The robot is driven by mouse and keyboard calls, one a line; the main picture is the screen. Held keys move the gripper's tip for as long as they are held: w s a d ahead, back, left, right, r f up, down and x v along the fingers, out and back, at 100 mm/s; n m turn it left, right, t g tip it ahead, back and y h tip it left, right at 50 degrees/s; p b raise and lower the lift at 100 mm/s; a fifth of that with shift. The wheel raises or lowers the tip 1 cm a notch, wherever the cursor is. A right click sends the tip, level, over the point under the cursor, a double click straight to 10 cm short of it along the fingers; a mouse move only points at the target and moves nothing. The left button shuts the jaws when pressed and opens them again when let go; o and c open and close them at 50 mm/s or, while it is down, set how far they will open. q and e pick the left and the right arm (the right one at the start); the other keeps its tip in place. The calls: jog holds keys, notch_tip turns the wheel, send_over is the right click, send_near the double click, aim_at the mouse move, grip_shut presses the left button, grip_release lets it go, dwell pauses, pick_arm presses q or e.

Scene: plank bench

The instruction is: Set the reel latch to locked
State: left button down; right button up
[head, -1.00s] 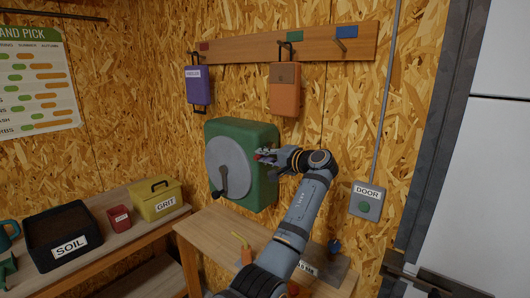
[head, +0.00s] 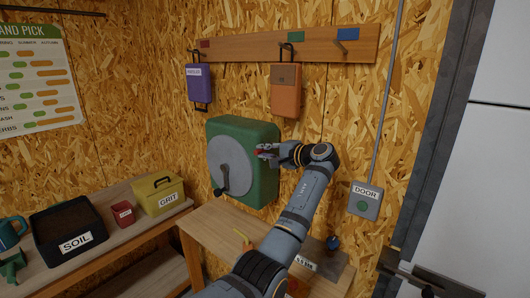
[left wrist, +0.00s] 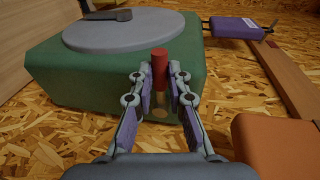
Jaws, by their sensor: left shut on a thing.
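The green hose reel (head: 262,135) is fixed to the board wall, with a grey disc (head: 228,165) and a dark crank on its front. The reel also fills the upper left of the left wrist view (left wrist: 70,85). A red latch knob (left wrist: 159,66) stands at the reel's side on a pale stem. My left gripper (head: 266,152) reaches the reel's right side from the lower right. Its fingers (left wrist: 160,88) are shut on the red latch knob from both sides. The fingers hide part of the latch, and I cannot read its setting. My right gripper is not in view.
A purple case (head: 200,84) and an orange case (head: 285,92) hang above from a wooden rail (head: 250,48). A grey DOOR box (head: 365,201) is on the wall to the right. A plank bench (head: 215,230) stands below the reel.

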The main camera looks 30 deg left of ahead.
pick_arm(q)
jog(key=c, duration=1.3)
grip_release()
jog(key=shift+w, duration=0.1)
jog(key=shift+d, duration=0.1)
jog(key=v, duration=1.2)
jog(key=shift+r, duration=0.1)
